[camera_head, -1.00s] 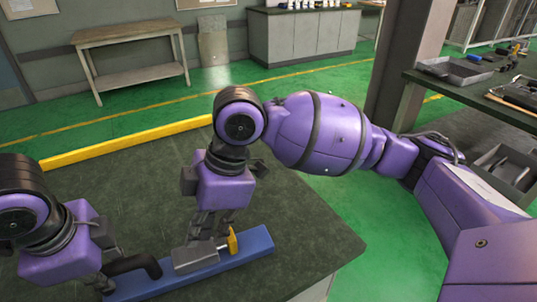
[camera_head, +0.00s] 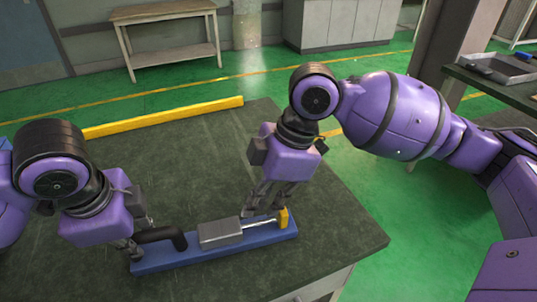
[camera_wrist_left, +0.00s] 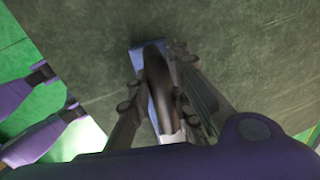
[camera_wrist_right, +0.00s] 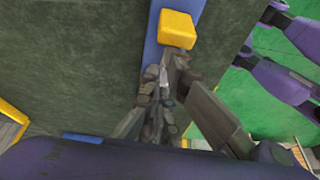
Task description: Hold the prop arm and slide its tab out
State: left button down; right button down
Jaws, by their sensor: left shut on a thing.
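A long blue bar (camera_head: 210,256) lies on the dark table. It carries a black curved handle (camera_head: 162,235), likely the prop arm, and a grey block (camera_head: 220,233). A thin shiny rod (camera_head: 258,223) runs from the block to a yellow tab (camera_head: 283,217) near the bar's right end. My left gripper (camera_head: 136,247) is shut on the black handle; the left wrist view shows the handle (camera_wrist_left: 158,85) between its fingers. My right gripper (camera_head: 258,207) has its fingertips close together by the rod, between block and tab. In the right wrist view the tab (camera_wrist_right: 177,29) lies just beyond the fingertips.
The dark green table (camera_head: 200,150) is bare behind the bar. A yellow strip (camera_head: 165,117) lies along its far edge. A side table with a tray (camera_head: 498,68) stands at the far right.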

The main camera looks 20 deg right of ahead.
pick_arm(q)
jog(key=shift+a+f, duration=0.1)
jog(key=shift+f, duration=0.1)
pick_arm(e)
jog(key=a, duration=0.4)
jog(key=shift+w, duration=0.2)
jog(key=v, duration=1)
pick_arm(q)
jog(key=c, duration=1.5)
grip_release()
jog(key=shift+r, duration=0.1)
jog(key=shift+r, duration=0.1)
